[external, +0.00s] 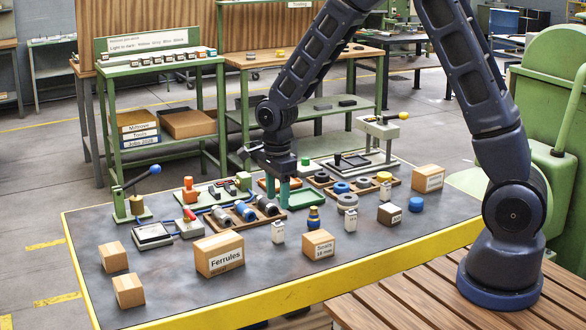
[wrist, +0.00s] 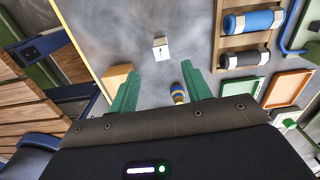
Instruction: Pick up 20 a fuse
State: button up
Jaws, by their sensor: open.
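Nothing in view carries a readable 20 A mark, so I cannot tell for sure which thing is the fuse. Small white labelled blocks stand on the grey table: one in front of the roller tray (external: 278,231), one farther right (external: 350,221) and one at the back right (external: 385,193). The front one also shows in the wrist view (wrist: 160,48). A blue and yellow banded piece (external: 313,218) stands upright behind a carton; in the wrist view it (wrist: 178,92) is beside the right green finger. My gripper (external: 284,200), also in the wrist view (wrist: 162,82), is open and empty, pointing down above the table.
The Seals carton (external: 319,244) and Ferrules carton (external: 220,255) stand near the yellow front edge. A wooden tray of rollers (wrist: 228,42) and a green tray (external: 305,198) are close to my gripper. Grey rings (external: 347,201) lie to the right. The table's front middle has bare patches.

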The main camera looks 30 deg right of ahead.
aim_at(278, 229)
jog(key=shift+w+f, duration=0.1)
jog(key=shift+f, duration=5.15)
grip_shut()
jog(key=shift+r, duration=0.1)
